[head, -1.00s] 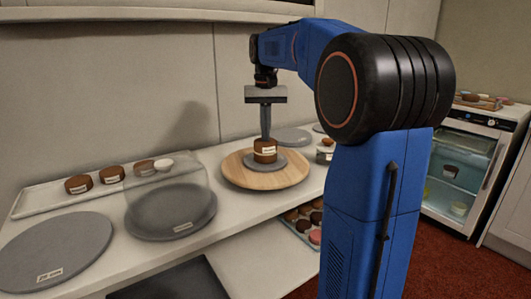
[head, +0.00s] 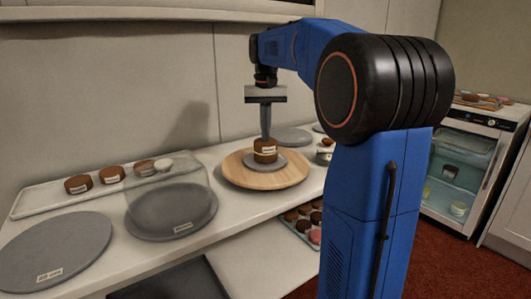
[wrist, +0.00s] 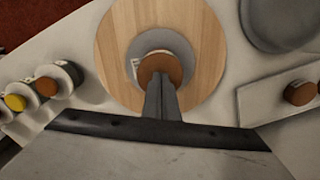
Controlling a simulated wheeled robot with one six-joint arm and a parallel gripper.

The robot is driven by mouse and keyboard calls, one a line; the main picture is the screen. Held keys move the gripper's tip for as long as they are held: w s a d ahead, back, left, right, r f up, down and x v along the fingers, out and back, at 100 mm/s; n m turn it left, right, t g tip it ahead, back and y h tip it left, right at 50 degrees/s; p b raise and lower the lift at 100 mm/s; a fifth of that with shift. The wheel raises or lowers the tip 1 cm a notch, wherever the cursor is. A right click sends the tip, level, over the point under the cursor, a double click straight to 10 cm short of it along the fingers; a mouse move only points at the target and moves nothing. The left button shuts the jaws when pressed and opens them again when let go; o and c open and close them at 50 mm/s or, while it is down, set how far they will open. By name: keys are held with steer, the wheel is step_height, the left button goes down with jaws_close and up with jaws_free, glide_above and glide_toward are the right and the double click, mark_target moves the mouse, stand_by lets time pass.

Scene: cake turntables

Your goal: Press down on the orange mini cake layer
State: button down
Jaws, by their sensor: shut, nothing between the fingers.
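An orange-brown mini cake layer (wrist: 160,68) sits on a grey disc (wrist: 186,50) in the middle of a round wooden turntable (wrist: 112,55) in the wrist view. In the head view the small brown cake (head: 265,156) with a pale label stands upright on the same wooden turntable (head: 235,172). My gripper (head: 266,136) is shut and empty, pointing straight down at the cake's top. In the wrist view my gripper's fingertips (wrist: 161,80) overlap the cake's near edge. I cannot tell whether they touch it.
A white tray (head: 35,204) with several small brown cakes stands at the back left. A clear dome covers a grey stand (head: 172,218) left of the turntable. A grey disc (head: 55,250) lies at the far left. Small jars (wrist: 52,85) with orange and yellow tops stand near the turntable.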

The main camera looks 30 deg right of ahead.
step_height(320, 180, up, 9)
stand_by(1.0)
stand_by(0.4)
steer(key=s+a+f+n+t, duration=0.1)
steer(key=s+a+f+n, duration=0.1)
steer(key=s+a+f, duration=0.3)
steer(key=s+a+f+n+t, duration=0.1)
steer(key=s+a+f, duration=0.4)
steer(key=s+f, duration=0.9)
steer(key=s+a+f+n+t, duration=0.2)
steer(key=s+a+f, duration=0.3)
steer(key=s+f, duration=0.4)
steer(key=shift+s+a+f+n+t, duration=0.3)
steer(key=shift+s+a+t, duration=0.1)
steer(key=shift+s, duration=0.7)
